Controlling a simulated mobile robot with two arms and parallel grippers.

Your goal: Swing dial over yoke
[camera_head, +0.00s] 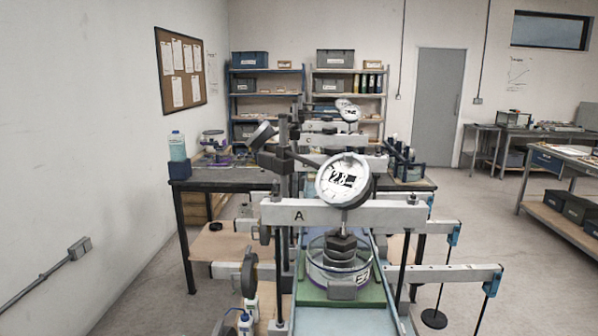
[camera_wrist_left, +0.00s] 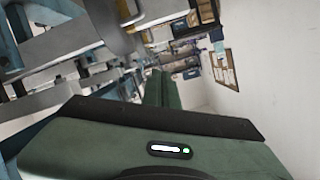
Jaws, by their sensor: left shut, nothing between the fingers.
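Under the yoke, a dark stepped weight (camera_head: 341,246) stands in a clear round cell (camera_head: 325,272). My left gripper (camera_wrist_left: 160,76) shows in the left wrist view as green, dark-edged parts, shut and empty, with no dial near its tips. No gripper shows in the head view.
More frames with dials, one a white dial (camera_head: 349,113), stand in a row behind. Grey levers with blue ends (camera_head: 499,276) stick out right, with hanging rods.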

